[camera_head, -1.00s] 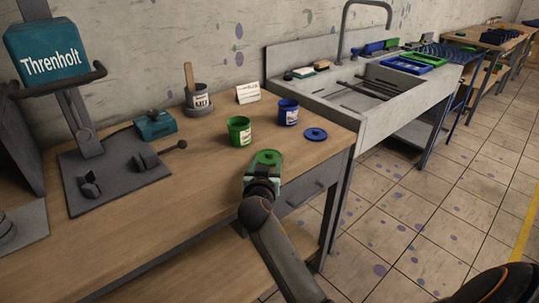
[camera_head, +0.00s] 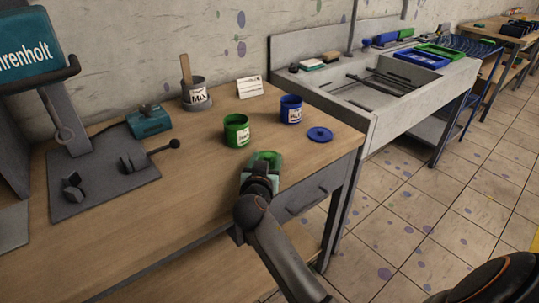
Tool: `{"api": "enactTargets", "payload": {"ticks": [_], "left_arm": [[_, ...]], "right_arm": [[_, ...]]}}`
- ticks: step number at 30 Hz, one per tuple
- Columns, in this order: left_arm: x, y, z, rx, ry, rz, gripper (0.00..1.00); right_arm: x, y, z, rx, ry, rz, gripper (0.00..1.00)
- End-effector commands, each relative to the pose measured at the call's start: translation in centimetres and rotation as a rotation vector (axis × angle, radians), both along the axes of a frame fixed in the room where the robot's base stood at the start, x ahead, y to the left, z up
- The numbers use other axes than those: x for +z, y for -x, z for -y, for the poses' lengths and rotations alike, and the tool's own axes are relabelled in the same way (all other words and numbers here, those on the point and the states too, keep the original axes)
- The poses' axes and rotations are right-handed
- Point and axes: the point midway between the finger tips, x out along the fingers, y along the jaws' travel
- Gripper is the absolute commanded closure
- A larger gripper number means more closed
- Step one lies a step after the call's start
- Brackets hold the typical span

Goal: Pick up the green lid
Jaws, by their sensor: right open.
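The green lid (camera_head: 268,158) lies on the wooden table, in front of the green pot and near the table's front edge. My right gripper (camera_head: 264,164) comes in from below and is at the lid, with its open fingers about the lid; the lid is partly hidden behind it. I cannot tell whether the fingers touch the lid. The green pot (camera_head: 237,131) stands upright and uncovered just behind. My left gripper is not in view.
A blue pot (camera_head: 291,110) and blue lid (camera_head: 319,134) are to the right. A mix cup (camera_head: 197,95), white card (camera_head: 250,87), teal box (camera_head: 149,121) and grey press base (camera_head: 101,180) are behind and left. A sink (camera_head: 400,96) adjoins the table.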

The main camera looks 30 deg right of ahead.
Motion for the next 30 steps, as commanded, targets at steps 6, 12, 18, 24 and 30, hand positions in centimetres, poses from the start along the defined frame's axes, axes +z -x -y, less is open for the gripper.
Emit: {"api": "enactTargets", "payload": {"ticks": [6,12,18,24,30], "left_arm": [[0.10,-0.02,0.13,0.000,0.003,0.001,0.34],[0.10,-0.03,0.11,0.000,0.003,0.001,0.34],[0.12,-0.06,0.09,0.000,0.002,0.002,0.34],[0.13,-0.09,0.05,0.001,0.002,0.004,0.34],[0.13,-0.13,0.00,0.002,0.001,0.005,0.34]], "right_arm": [[-0.04,0.05,-0.08,0.000,-0.001,0.000,0.39],[-0.04,0.05,-0.07,0.000,-0.001,0.000,0.54],[-0.04,0.04,-0.06,0.000,-0.001,0.000,0.77],[-0.03,0.03,-0.05,0.000,-0.001,0.001,0.99],[-0.03,0.03,-0.05,0.000,-0.001,0.001,1.00]]}}
